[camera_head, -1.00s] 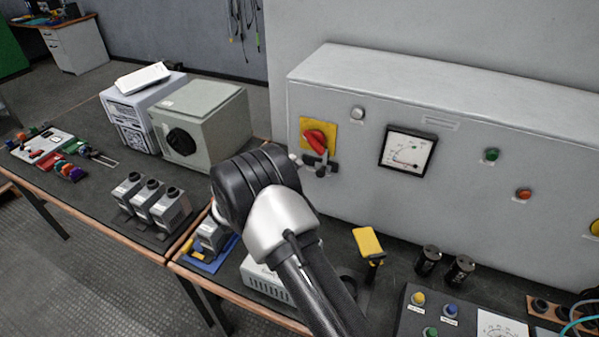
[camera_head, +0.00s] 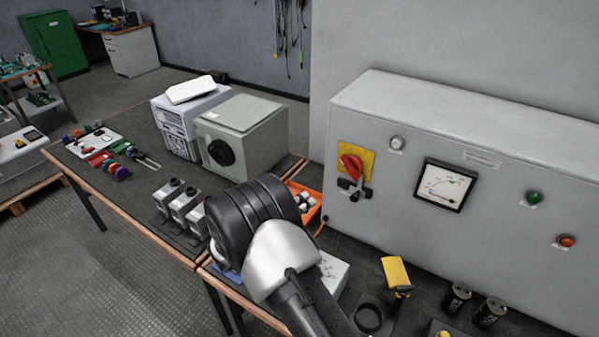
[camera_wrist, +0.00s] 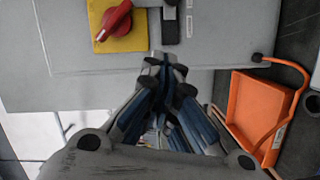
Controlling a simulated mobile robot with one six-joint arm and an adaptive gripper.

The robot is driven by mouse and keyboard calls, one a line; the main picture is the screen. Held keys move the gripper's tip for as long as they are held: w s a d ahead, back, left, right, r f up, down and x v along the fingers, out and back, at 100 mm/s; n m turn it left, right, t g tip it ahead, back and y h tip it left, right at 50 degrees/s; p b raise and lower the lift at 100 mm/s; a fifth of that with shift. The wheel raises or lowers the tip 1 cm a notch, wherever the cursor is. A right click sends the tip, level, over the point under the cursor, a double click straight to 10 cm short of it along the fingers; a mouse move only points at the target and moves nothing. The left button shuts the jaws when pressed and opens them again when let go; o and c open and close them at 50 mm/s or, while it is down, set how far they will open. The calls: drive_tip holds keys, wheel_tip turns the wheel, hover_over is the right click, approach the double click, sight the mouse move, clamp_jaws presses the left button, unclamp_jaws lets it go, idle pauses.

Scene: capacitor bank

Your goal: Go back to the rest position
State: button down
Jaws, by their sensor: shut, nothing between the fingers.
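In the wrist view my gripper (camera_wrist: 163,68) is shut and empty, its fingertips together in front of the grey cabinet (camera_wrist: 60,60). The red rotary switch (camera_wrist: 117,18) on its yellow plate lies above and left of the fingertips. The same switch (camera_head: 351,165) is on the front of the grey cabinet (camera_head: 400,130), right of and above my arm's black joint.
An orange bin (camera_head: 304,193) stands behind my arm; it also shows at right in the wrist view (camera_wrist: 262,103). A yellow-handled tool (camera_head: 396,272) and black cylinders (camera_head: 457,298) stand on the bench. Grey boxes (camera_head: 240,135) stand at left. The floor at left is mostly open.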

drive_tip(key=s+d+r+m+g+y, duration=0.1)
drive_tip(key=s+d+r+m+g, duration=0.3)
drive_tip(key=s+d+r+g, duration=0.6)
drive_tip(key=s+d+r+m+y, duration=0.1)
drive_tip(key=s+d+r+y, duration=0.2)
drive_tip(key=s, duration=0.4)
drive_tip(key=s+d+r+y, duration=0.2)
drive_tip(key=s+r, duration=0.1)
drive_tip(key=s, duration=0.5)
drive_tip(key=s+a+r+t+y, duration=0.1)
drive_tip(key=s+a+t+y, duration=0.2)
drive_tip(key=s+a+y, duration=0.4)
drive_tip(key=s, duration=0.6)
drive_tip(key=shift+t, duration=0.4)
drive_tip(key=shift+d, duration=0.1)
